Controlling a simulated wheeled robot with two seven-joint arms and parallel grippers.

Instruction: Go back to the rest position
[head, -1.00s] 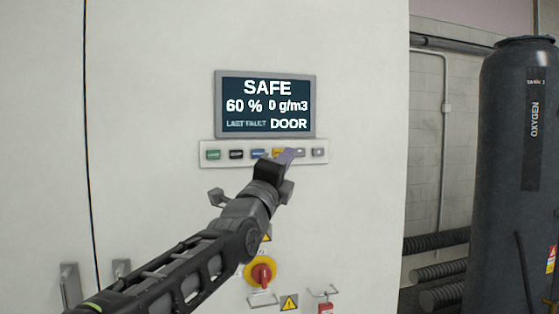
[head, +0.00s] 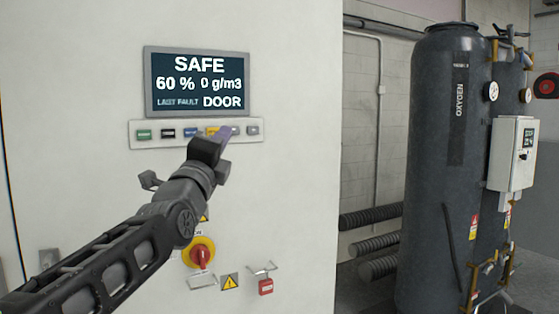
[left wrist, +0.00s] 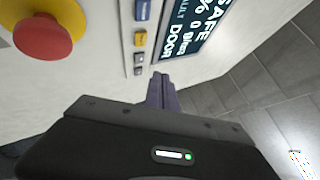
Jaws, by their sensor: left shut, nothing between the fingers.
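My left gripper (head: 223,143) is shut and empty, in front of the button strip (head: 142,145) on the white cabinet (head: 70,130). Its fingers overlap the strip near the yellow button (head: 212,131); I cannot tell whether they touch it. In the left wrist view the closed purple-grey fingers (left wrist: 162,88) point toward the panel, with a yellow button (left wrist: 140,39) beyond them. The display (head: 198,82) above reads SAFE, 60 %, 0 g/m3, last fault DOOR. My right gripper is in neither view.
A red and yellow rotary switch (head: 200,253) sits below the strip, with a red padlock (head: 265,286) to its right. A dark oxygen tank (head: 435,190) stands at the right, with a white control box (head: 512,153) beside it. Corrugated hoses (head: 372,218) lie between cabinet and tank.

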